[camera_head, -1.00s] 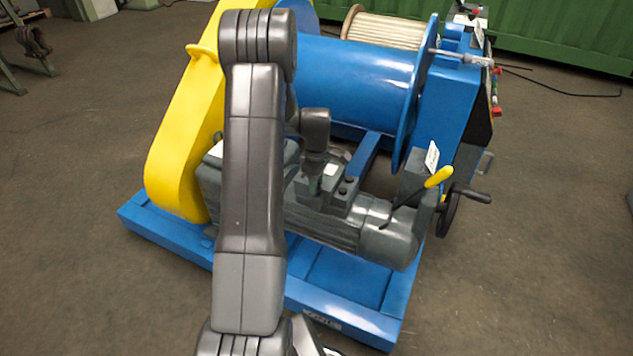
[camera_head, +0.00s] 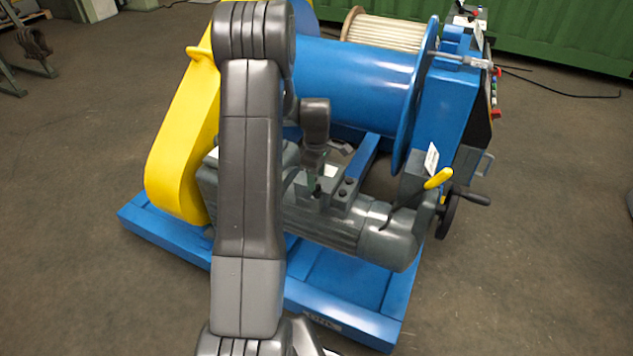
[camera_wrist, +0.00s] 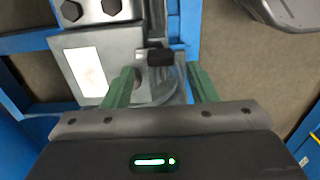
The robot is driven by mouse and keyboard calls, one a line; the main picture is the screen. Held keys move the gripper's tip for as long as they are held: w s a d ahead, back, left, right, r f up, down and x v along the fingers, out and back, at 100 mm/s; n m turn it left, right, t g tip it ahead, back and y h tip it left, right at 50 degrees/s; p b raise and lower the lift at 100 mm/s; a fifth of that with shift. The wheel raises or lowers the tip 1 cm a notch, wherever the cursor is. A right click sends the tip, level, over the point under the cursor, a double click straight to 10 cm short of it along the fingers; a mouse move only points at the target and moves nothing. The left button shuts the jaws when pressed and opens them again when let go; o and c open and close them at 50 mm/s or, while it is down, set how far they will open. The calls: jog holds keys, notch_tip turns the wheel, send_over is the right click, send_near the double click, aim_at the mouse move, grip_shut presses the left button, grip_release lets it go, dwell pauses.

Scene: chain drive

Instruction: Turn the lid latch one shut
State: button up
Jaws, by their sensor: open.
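A small black block (camera_wrist: 160,57), which looks like the latch, sits on a grey rounded part in the wrist view. Its name and exact turn position cannot be confirmed. My gripper (camera_wrist: 160,78) is open, with one green finger on each side of the grey part below the block. I cannot tell whether the fingers touch it. The latch is not distinguishable there.
A grey plate with large bolts (camera_wrist: 103,8) and a white label (camera_wrist: 86,71) lie left of the fingers. A yellow guard (camera_head: 180,140), a blue drum (camera_head: 355,85) and a yellow-handled lever (camera_head: 438,178) stand around the motor.

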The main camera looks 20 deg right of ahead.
aim_at(318, 189)
notch_tip(318, 189, up, 10)
jog(key=p, duration=0.1)
jog(key=shift+r, duration=0.25)
jog(key=shift+f, duration=0.15)
notch_tip(318, 189, down, 14)
jog(key=shift+r+b, duration=0.15)
jog(key=shift+b, duration=0.7)
